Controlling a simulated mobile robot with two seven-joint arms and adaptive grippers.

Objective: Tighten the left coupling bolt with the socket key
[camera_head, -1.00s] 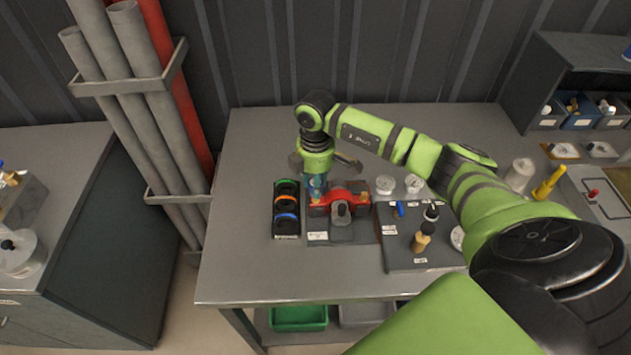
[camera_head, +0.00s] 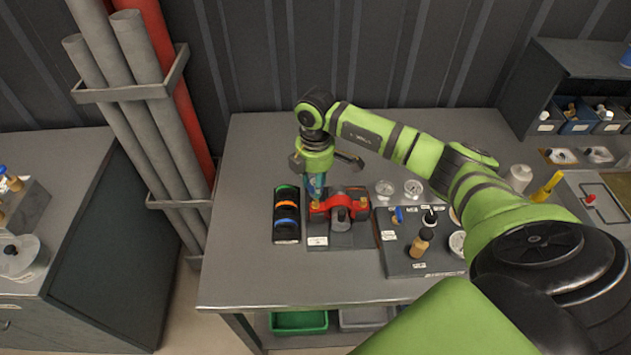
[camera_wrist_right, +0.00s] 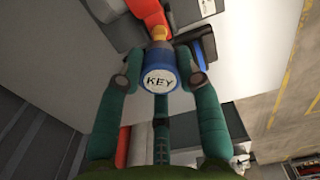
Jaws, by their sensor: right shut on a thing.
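The red coupling (camera_head: 350,192) sits on a dark base on the table, and part of it also shows in the wrist view (camera_wrist_right: 148,10). The brass left bolt (camera_head: 315,205) is at its left end. My right gripper (camera_head: 316,188) points down above that bolt. In the wrist view its green fingers (camera_wrist_right: 155,85) are shut on the blue socket key (camera_wrist_right: 160,78), whose white end reads KEY. A brass piece (camera_wrist_right: 158,33) shows just beyond the key. I cannot tell whether the socket sits on the bolt. My left gripper is out of view.
A black holder (camera_head: 287,235) with coloured rings stands left of the coupling. A dark board (camera_head: 400,262) with bottles is to the right, with two gauges (camera_head: 413,188) behind it. The table front (camera_head: 290,280) and left side are clear. Grey pipes (camera_head: 150,110) stand beyond the left edge.

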